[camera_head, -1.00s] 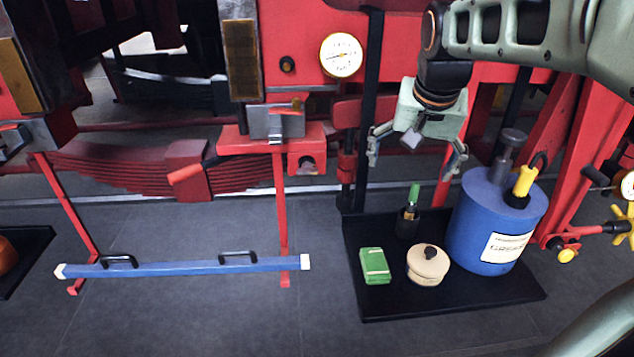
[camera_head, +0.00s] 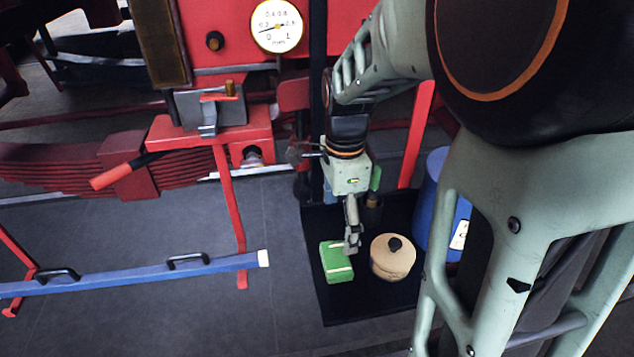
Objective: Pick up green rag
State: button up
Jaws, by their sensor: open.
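The green rag (camera_head: 335,268) is a folded block with pale stripes, lying on the left part of a black tray (camera_head: 345,311) on the floor. My gripper (camera_head: 350,250) points down at the rag's right edge, seen side-on, with its fingers lined up one behind the other. The jaws are open and the rag rests on the tray. I cannot tell whether a fingertip touches the rag. The far finger is mostly hidden.
A beige lidded pot (camera_head: 392,262) stands close to the right of the rag and gripper. A blue grease drum (camera_head: 433,205) is behind, partly hidden by my arm. A green-handled brush (camera_head: 375,180) stands behind the gripper. A blue bar (camera_head: 130,277) is at left.

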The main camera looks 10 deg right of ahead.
aim_at(336, 257)
jog(key=shift+m, duration=0.3)
jog(key=f, duration=1.1)
jog(key=shift+s+a+f, duration=0.1)
jog(key=shift+s+a, duration=0.1)
jog(key=shift+s, duration=0.05)
jog(key=c, duration=1.2)
